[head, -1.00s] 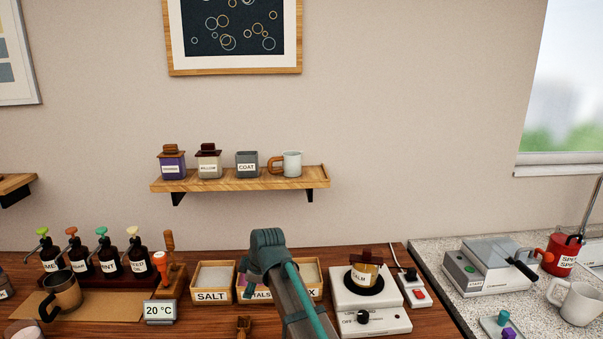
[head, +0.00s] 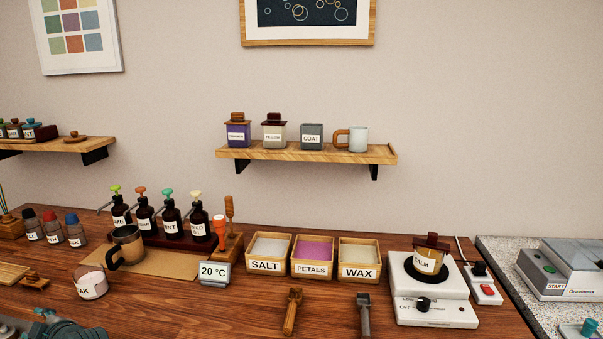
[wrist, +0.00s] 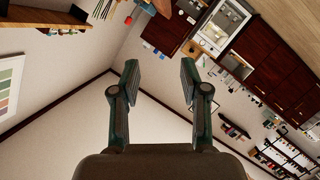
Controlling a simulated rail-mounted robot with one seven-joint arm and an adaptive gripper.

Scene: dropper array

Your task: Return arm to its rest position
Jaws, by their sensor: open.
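My gripper (wrist: 158,85) shows in the wrist view with its two fingers spread apart and nothing between them. The wrist view looks tilted across the room, with walls and distant dark cabinets behind the fingers. In the head view, part of my arm (head: 65,328) shows at the bottom left edge, below the jar labelled AK. The fingers are not visible in the head view.
The wooden counter (head: 255,308) holds dropper bottles (head: 172,222), SALT, PETALS and WAX boxes (head: 360,260), and a hot plate (head: 440,290) bearing a CALM jar (head: 429,258). A wall shelf (head: 300,152) holds jars and a mug.

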